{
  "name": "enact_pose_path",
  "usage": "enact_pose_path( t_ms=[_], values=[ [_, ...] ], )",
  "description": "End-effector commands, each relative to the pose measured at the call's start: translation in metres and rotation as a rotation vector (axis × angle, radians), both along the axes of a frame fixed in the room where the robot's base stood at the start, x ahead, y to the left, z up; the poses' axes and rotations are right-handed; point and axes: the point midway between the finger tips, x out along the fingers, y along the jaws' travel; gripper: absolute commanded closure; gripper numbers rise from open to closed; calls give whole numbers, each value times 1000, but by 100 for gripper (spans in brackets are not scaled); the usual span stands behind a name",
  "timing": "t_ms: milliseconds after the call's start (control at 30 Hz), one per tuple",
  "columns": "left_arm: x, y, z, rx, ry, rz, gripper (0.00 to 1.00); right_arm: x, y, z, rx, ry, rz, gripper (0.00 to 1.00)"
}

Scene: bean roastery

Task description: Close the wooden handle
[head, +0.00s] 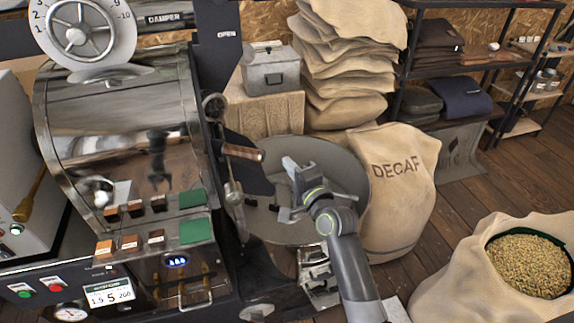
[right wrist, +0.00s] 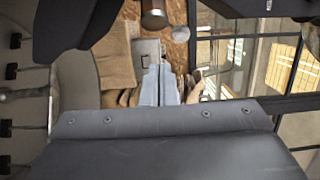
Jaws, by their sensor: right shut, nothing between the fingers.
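The wooden handle (head: 242,152) is a short brown grip at the right side of the steel roaster drum (head: 120,125). It points right, over the round cooling pan (head: 345,172). My right gripper (head: 290,165) is just right of the handle, above the pan, with a visible gap between them. Its fingers are shut and empty; they also show pressed together in the right wrist view (right wrist: 160,85). My left gripper is not in view.
A metal lever (head: 234,195) hangs below the handle. A grey metal box (head: 270,70) stands on a wooden block behind. Stacked sacks and a DECAF sack (head: 402,190) stand behind and right of the pan. An open sack of beans (head: 450,275) stands at the front right.

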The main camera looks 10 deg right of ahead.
Motion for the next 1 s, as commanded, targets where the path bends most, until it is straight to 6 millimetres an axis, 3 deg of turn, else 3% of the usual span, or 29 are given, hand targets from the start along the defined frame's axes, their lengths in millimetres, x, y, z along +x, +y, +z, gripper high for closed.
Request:
enact_pose_path(
  t_ms=[200, 533, 867, 967, 1000],
  values=[
    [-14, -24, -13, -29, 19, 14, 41, -32, -9, -4, 0, 2, -2, 100],
    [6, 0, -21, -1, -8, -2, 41, -79, -21, -3, 0, 1, -2, 100],
    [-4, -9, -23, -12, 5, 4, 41, -90, -24, -4, -3, 4, -1, 100],
    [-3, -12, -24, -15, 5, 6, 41, -87, -26, -22, -38, 35, -9, 100],
    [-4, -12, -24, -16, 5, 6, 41, -86, -28, -37, -67, 59, -15, 100]
  ],
)
